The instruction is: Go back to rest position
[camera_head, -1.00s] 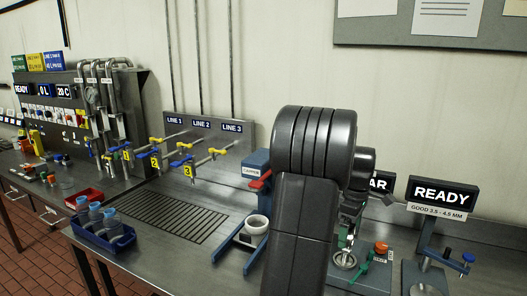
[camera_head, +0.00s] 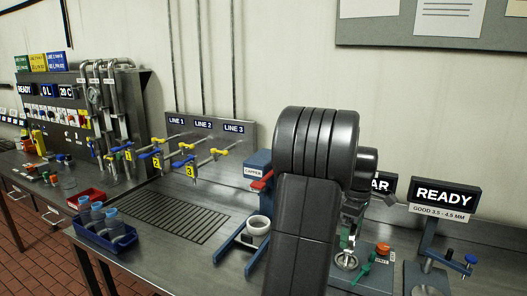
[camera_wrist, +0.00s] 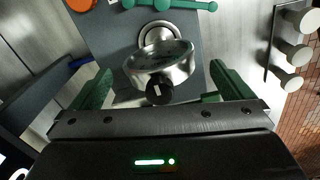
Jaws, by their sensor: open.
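My gripper (camera_wrist: 160,92) shows in the wrist view with its two green fingers spread wide apart. A round metal cup-like part with a dark knob (camera_wrist: 160,65) shows between and beyond the fingers, on a grey base plate (camera_wrist: 105,40). I cannot tell whether the fingers touch it; nothing is clamped between them. In the head view my dark arm fills the middle right and hides most of my gripper and part of the station behind it.
A blue capper stand (camera_head: 258,165) with a white cup (camera_head: 258,225) is left of my arm. A READY display (camera_head: 443,195) stands to the right. A blue bin (camera_head: 104,238) with bottles sits at the left. Valve lines (camera_head: 190,165) are at the back. The drain grate area is clear.

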